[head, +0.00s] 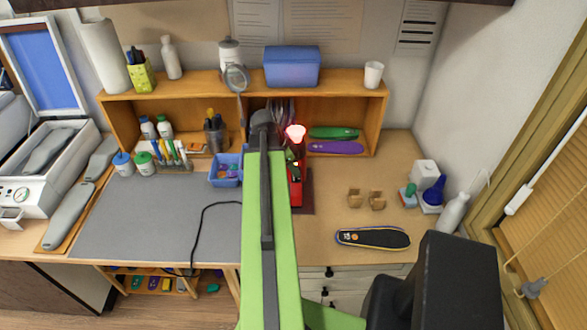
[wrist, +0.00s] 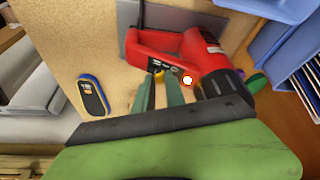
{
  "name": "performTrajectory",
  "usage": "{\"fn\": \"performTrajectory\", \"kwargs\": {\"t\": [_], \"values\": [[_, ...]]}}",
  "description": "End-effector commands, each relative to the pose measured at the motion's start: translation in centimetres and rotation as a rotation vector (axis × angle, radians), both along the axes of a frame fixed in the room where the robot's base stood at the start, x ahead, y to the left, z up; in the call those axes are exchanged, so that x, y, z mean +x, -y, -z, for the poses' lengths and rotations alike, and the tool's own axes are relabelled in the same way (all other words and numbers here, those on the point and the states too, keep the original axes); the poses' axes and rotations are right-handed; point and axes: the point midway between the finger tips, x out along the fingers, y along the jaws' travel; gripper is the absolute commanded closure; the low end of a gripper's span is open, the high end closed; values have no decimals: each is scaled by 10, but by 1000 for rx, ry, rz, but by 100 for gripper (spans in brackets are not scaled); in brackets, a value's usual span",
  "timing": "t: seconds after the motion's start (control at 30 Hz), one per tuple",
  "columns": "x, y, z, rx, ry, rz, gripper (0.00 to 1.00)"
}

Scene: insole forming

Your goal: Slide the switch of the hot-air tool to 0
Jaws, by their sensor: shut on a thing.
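The red hot-air tool (head: 296,188) stands on a dark base on the bench, right of my arm, with its tip glowing pinkish red in the head view. In the head view my arm partly covers the tool.
A black insole (head: 372,238) and small brown blocks (head: 366,200) lie to the right. A blue bin (head: 226,168) stands left of the tool, before a wooden shelf (head: 345,93). A black cord crosses the grey mat (head: 150,215), which is otherwise largely clear.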

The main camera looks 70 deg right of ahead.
Motion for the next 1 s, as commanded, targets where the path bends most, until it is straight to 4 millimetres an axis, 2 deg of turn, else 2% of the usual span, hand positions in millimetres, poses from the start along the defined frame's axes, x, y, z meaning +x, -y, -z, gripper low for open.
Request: {"fn": "performTrajectory", "kwargs": {"t": [0.23, 0.43, 0.63, 0.67, 0.8, 0.83, 1.0], "values": [[1, 1, -1, 0, 0, 0, 100], [7, 18, -10, -1, 1, 0, 100], [6, 16, -8, -1, 1, 0, 100], [6, 16, -8, 0, 0, 0, 84], [6, 16, -8, 0, 0, 0, 65], [6, 16, -8, 0, 0, 0, 62], [6, 16, -8, 0, 0, 0, 62]]}}
